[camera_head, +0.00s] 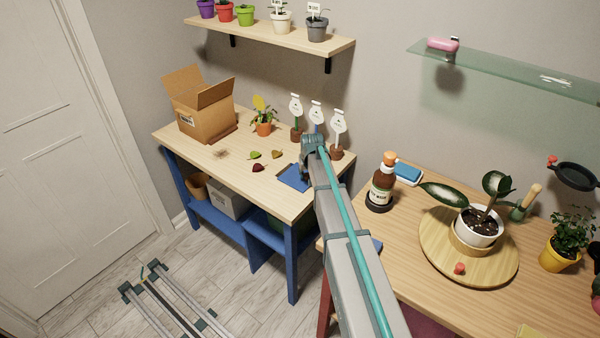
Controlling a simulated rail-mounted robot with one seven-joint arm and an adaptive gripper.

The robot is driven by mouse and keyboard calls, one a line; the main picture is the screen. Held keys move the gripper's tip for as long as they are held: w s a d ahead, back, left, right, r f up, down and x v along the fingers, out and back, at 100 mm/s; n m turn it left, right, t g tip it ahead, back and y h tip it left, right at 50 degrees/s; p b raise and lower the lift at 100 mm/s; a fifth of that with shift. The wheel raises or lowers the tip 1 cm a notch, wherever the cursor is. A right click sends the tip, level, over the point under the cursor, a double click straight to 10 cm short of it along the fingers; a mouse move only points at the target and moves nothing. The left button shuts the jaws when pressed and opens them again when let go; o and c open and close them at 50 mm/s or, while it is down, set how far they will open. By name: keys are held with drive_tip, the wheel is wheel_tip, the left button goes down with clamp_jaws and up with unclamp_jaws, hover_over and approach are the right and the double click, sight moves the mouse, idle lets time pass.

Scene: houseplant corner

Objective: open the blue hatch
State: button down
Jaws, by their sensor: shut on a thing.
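The blue hatch (292,179) shows as a flat blue panel in the wooden top of the left table, near its front right edge. It looks level with the tabletop, and its right part is hidden behind my arm. My gripper (304,177) points down at the hatch's right side. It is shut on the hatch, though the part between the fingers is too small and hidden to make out.
Leaves (257,168) lie on the table left of the hatch. Plant labels in small brown pots (336,153) stand close behind my gripper. An open cardboard box (205,115) and an orange pot (263,128) stand further left. A brown bottle (381,188) stands on the right table.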

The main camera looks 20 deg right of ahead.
drive_tip(key=s+d+b, duration=0.1)
drive_tip(key=s+d, duration=0.3)
drive_tip(key=s, duration=0.2)
drive_tip(key=shift+d, duration=0.4)
drive_tip(key=c, duration=0.9)
unclamp_jaws()
drive_tip(key=shift+r, duration=0.15)
drive_tip(key=v, duration=1.1)
drive_tip(key=shift+r, duration=0.4)
drive_tip(key=shift+s, duration=0.1)
